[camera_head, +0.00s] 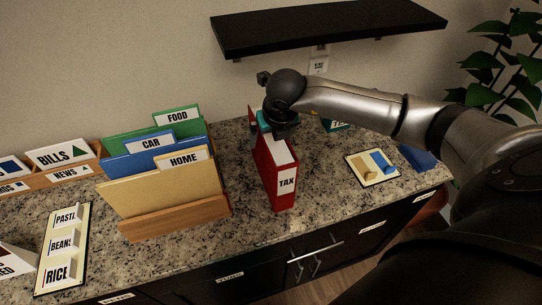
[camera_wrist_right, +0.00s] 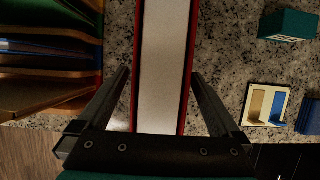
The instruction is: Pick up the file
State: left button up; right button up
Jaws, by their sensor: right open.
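A red file labelled TAX (camera_head: 285,187) stands upright on the granite counter in the head view, with white paper showing at its top. In the right wrist view the file (camera_wrist_right: 163,60) runs down the middle from above. My right gripper (camera_head: 280,125) is over the far part of the file. In the wrist view the right gripper (camera_wrist_right: 160,75) is open, with one finger on each side of the file and small gaps showing. The fingertips are hidden in the head view. My left gripper is not in view.
A wooden sorter (camera_head: 180,217) with FOOD, CAR and HOME folders stands left of the file. A teal box (camera_head: 336,126) and a cream tray (camera_head: 356,162) with tan and blue pieces lie to the right. A black shelf (camera_head: 330,25) hangs above.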

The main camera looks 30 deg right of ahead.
jog(key=shift+f+b, duration=0.25)
jog(key=shift+b, duration=0.15)
jog(key=shift+c, duration=0.4)
grip_shut()
dwell(0.7)
jog(key=shift+r, duration=0.1)
